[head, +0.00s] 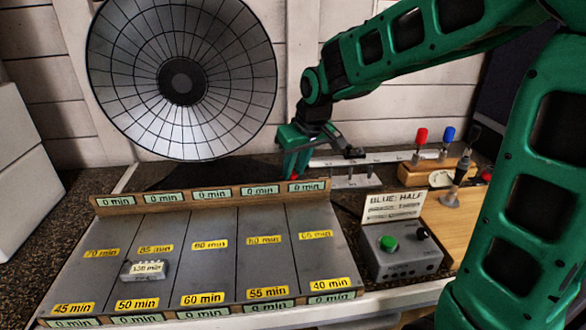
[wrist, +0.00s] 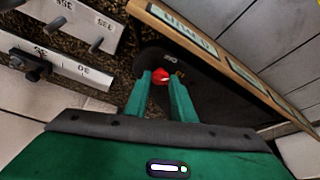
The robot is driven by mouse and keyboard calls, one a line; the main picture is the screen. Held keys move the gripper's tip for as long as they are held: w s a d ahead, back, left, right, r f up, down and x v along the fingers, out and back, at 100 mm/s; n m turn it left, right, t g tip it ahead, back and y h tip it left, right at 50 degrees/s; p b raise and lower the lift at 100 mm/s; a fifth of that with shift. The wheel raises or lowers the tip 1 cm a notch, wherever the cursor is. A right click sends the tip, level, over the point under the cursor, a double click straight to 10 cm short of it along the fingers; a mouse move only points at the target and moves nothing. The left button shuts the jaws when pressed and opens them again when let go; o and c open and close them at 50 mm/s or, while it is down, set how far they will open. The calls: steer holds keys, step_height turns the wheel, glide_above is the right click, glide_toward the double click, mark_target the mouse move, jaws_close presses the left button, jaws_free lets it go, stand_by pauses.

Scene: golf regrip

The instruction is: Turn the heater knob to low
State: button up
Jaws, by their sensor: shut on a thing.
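The heater (head: 182,82) is a large round reflector dish with a wire grille at the back left. Its dark base (wrist: 200,84) lies behind the wooden back edge of the board. The red knob (wrist: 161,76) is on this base, between my fingertips in the wrist view. My gripper (wrist: 161,80) is shut on the knob, one finger on each side. In the head view my gripper (head: 291,166) reaches down behind the board, and a bit of red shows at its tips. A small white marking is beside the knob, too small to read surely. The knob's pointer direction cannot be told.
A grey board (head: 215,262) with minute labels and a white "120 min"-like tag block (head: 145,269) fills the front. A grey box with a green button (head: 388,243) stands right. A white ruler-like rack (head: 355,178) and red and blue-handled tools are behind it.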

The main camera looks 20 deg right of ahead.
steer(key=shift+w+a+r+m+h, duration=0.1)
steer(key=shift+m+h, duration=0.5)
steer(key=shift+m, duration=0.9)
steer(key=o, duration=1)
steer(key=v, duration=1)
steer(key=shift+s+r, duration=0.25)
steer(key=shift+s, duration=0.1)
